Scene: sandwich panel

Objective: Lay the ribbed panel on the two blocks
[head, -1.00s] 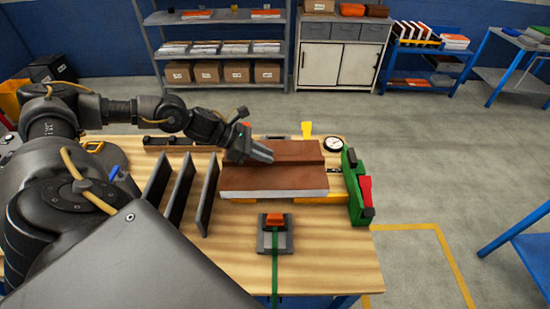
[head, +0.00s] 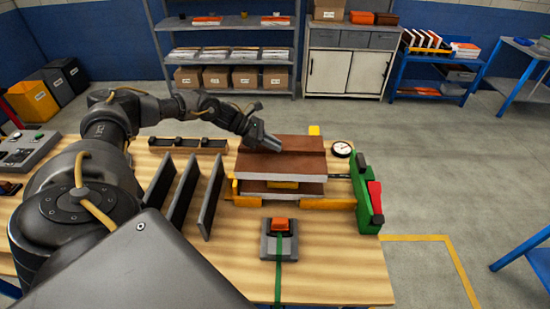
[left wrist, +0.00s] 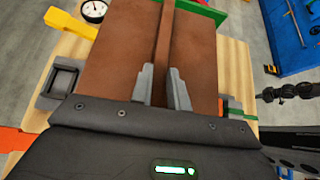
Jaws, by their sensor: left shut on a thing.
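The ribbed panel (head: 300,160) is a brown plate with pale edges and a raised rib along its top; it also shows in the left wrist view (left wrist: 195,50). My left gripper (head: 272,147) is shut on the rib, its two grey fingers on either side of it in the left wrist view (left wrist: 162,84). Under the panel's front edge, a yellow block (head: 283,185) shows above a lower brown panel with a pale front edge (head: 283,197). A second block is hidden. I cannot tell whether the ribbed panel touches the block.
A green and red clamp (head: 368,195) stands at the right, beside a round gauge (head: 342,149). Dark upright plates (head: 184,190) stand left of the panels. A box with an orange button (head: 280,228) sits in front. The table's front right (head: 345,260) is clear.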

